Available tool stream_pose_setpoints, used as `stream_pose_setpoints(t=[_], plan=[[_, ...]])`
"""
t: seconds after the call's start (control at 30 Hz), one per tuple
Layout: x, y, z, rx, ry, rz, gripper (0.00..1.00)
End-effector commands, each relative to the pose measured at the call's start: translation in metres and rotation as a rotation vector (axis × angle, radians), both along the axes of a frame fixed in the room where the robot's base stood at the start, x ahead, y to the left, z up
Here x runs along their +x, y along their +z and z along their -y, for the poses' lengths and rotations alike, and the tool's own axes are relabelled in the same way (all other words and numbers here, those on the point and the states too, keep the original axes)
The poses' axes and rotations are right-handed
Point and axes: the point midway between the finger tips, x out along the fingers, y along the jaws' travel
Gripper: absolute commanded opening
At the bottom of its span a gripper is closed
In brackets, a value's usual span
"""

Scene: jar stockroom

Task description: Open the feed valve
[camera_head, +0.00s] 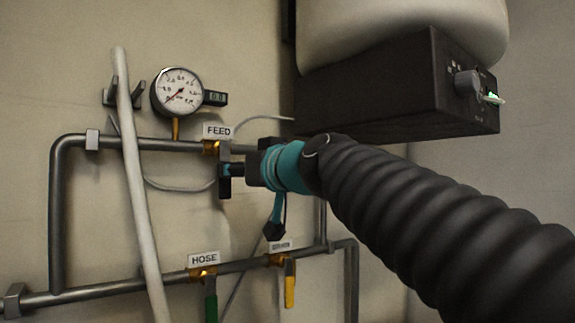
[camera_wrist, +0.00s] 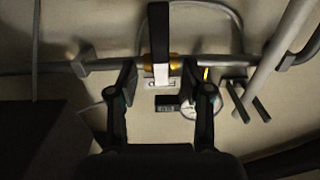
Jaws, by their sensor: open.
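The feed valve sits on the upper pipe under the FEED label (camera_head: 219,131). Its brass body (camera_head: 211,147) shows just left of my gripper (camera_head: 224,180) in the head view. In the wrist view the brass body (camera_wrist: 174,62) lies on the pipe, and the dark lever (camera_wrist: 159,28) runs crosswise to the pipe, with a pale lower part. My gripper (camera_wrist: 159,76) is open, with one finger on each side of the lever's lower part and gaps at both sides. Whether the fingers reach deep enough around the lever cannot be told. My gripper hides most of the lever in the head view.
A round gauge (camera_head: 178,92) with a small display (camera_head: 215,98) stands above the pipe. A pale slanted tube (camera_head: 134,180) crosses the pipes at left. Below are a green HOSE lever (camera_head: 210,307) and a yellow lever (camera_head: 290,290). A dark box (camera_head: 385,88) overhangs at upper right.

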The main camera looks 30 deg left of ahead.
Motion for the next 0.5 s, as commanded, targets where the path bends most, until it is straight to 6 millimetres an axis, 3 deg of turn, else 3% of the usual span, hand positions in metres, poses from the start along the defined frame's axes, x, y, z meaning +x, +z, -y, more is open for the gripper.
stream_pose_setpoints(t=[0.2, 0.5], plan=[[0.013, 0.002, -0.037, -0.002, 0.0, 0.0, 0.5], [0.022, 0.001, -0.061, 0.0, -0.001, 0.0, 0.5]])
